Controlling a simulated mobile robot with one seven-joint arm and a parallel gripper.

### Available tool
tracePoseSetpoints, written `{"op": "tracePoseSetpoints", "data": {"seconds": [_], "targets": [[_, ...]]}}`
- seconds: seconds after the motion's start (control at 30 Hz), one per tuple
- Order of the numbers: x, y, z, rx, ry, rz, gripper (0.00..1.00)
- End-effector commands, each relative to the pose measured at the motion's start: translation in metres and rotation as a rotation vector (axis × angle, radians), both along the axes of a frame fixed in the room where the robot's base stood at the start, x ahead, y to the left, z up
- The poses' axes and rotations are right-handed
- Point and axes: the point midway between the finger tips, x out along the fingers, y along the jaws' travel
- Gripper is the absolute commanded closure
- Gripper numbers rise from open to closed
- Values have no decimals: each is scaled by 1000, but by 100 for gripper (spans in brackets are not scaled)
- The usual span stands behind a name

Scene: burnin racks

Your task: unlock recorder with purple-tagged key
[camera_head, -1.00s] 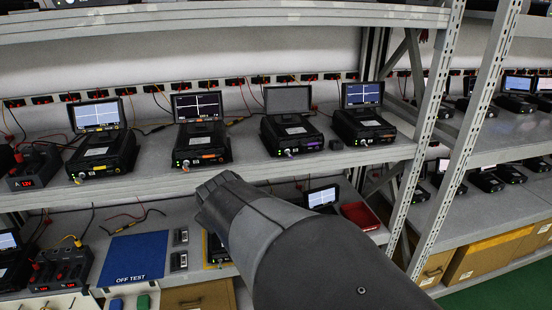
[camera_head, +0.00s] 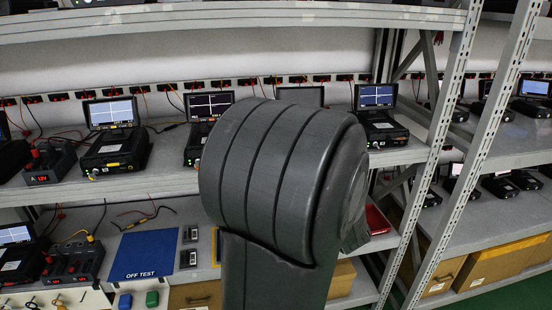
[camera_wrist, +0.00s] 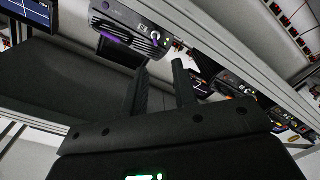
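The purple-marked recorder (camera_wrist: 128,25) is at the top of the wrist view, tilted in the picture. A small pale key-like piece with a purple tag (camera_wrist: 155,38) shows at its front, too small to read clearly. In the head view only the top of this recorder's grey, blank screen (camera_head: 300,96) shows; my arm hides its body. My gripper (camera_wrist: 160,67) has its two fingers apart, with nothing seen between them. The fingertips point toward the recorder's front and appear apart from it. My gripper is hidden in the head view.
Recorders with yellow (camera_head: 115,150) and orange labels and another at right (camera_head: 378,125) share the shelf (camera_head: 160,182). Below are a blue OFF TEST mat (camera_head: 145,255) and a red item (camera_head: 376,220). A metal upright (camera_head: 440,150) stands to the right.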

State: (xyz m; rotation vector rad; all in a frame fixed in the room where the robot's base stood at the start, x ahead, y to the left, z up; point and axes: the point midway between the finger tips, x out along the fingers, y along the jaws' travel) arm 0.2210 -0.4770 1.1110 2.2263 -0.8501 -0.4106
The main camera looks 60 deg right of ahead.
Motion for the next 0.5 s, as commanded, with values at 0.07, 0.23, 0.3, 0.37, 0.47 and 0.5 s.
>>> {"op": "tracePoseSetpoints", "data": {"seconds": [0.07,0.23,0.3,0.37,0.47,0.5], "targets": [[-7,-2,-1,-10,-21,6,74],[-6,-6,0,-20,-38,15,74],[0,-11,0,-21,-38,16,74],[7,-18,-1,-19,-38,17,74],[22,-31,-1,-20,-37,17,74],[28,-36,-1,-19,-38,16,74]]}}
